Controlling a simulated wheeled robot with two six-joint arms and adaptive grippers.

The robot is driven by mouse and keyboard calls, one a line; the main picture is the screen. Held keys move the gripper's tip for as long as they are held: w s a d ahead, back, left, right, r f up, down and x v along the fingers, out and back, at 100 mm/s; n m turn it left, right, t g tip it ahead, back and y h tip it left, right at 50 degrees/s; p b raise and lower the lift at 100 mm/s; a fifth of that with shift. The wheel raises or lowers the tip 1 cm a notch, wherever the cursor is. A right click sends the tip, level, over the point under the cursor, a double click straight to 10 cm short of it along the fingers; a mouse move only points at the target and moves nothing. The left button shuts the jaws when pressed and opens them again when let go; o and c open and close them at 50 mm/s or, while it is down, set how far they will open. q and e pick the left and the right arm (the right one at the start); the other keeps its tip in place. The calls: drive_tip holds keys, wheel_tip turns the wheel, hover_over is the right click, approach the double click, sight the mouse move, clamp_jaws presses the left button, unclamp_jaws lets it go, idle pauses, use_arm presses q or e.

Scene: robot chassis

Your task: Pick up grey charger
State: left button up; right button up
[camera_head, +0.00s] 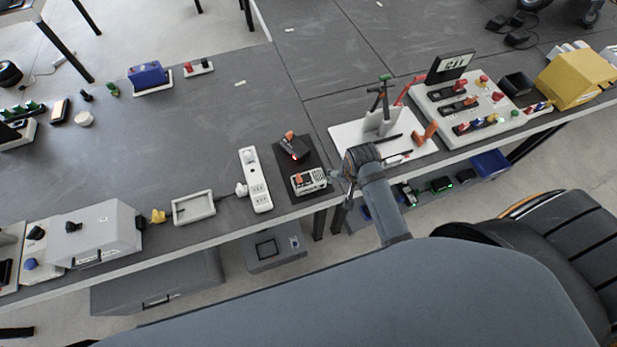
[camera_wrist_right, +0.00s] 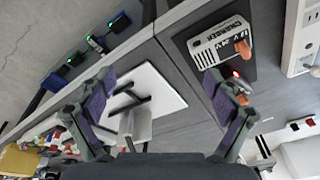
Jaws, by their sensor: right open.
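The grey charger (camera_head: 309,181) is a light grey box with a dark vented face and an orange part on it. It sits on a dark mat (camera_head: 325,159) near the table's front edge. In the right wrist view the charger (camera_wrist_right: 220,42), lettered "CHARGER", is at the upper right. My right gripper (camera_head: 362,158) is just right of the charger in the head view. In the right wrist view my right gripper (camera_wrist_right: 160,85) is open and empty, with the charger beyond its right finger. My left gripper is not in view.
A dark device with a red light (camera_head: 294,148) lies behind the charger. A white power strip (camera_head: 255,180) stands to its left. A white board with an upright stand (camera_head: 382,122) is to the right. The grey tabletop (camera_head: 225,115) farther back is mostly clear.

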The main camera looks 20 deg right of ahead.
drive_tip(key=w+a+f+m, duration=0.2)
drive_tip(key=w+a+m, duration=0.1)
drive_tip(key=w+m, duration=0.25)
drive_tip(key=m+g, duration=0.2)
drive_tip(key=m, duration=0.4)
approach(307, 179)
drive_tip(key=shift+w+d+f+n+y, duration=0.2)
drive_tip(key=shift+w+d+n+y, duration=0.1)
drive_tip(key=shift+d+y, duration=0.1)
drive_tip(key=shift+s+f, duration=0.15)
drive_tip(key=shift+f, duration=0.1)
wheel_tip(307, 179, down, 5)
drive_tip(key=b, duration=0.2)
drive_tip(key=shift+r+b, duration=0.2)
drive_tip(key=shift+b, duration=0.2)
drive_tip(key=shift+f, duration=0.25)
wheel_tip(307, 179, down, 5)
drive_tip(key=b, duration=0.6)
drive_tip(key=shift+s+f, duration=0.1)
drive_tip(key=shift+r, duration=0.2)
drive_tip(key=c, duration=1.6)
drive_tip(key=shift+c, duration=0.3)
